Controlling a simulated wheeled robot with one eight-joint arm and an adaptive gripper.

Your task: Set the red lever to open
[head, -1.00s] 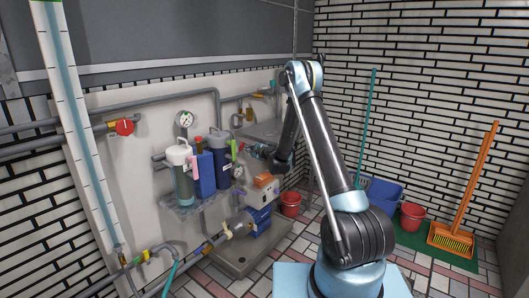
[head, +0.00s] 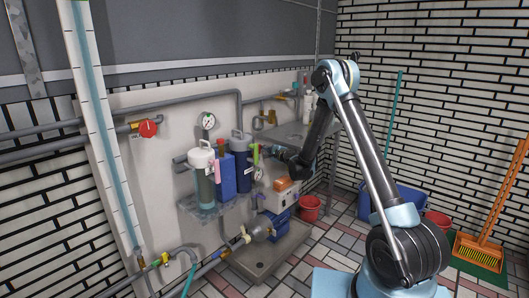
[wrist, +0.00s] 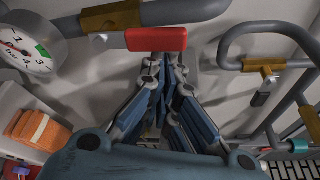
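A red lever (wrist: 157,39), a short flat bar, shows at the top middle of the wrist view, beside a grey pipe with a brass-coloured fitting (wrist: 112,17). My gripper (wrist: 166,62) points at it. The two dark fingertips lie close together just below the lever; the lever's lower edge and the view angle hide whether they touch it or each other. In the head view my gripper (head: 276,152) reaches to the pipework near the wall panel, and the lever in front of it cannot be made out.
Filter housings (head: 203,170) stand left of my gripper.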

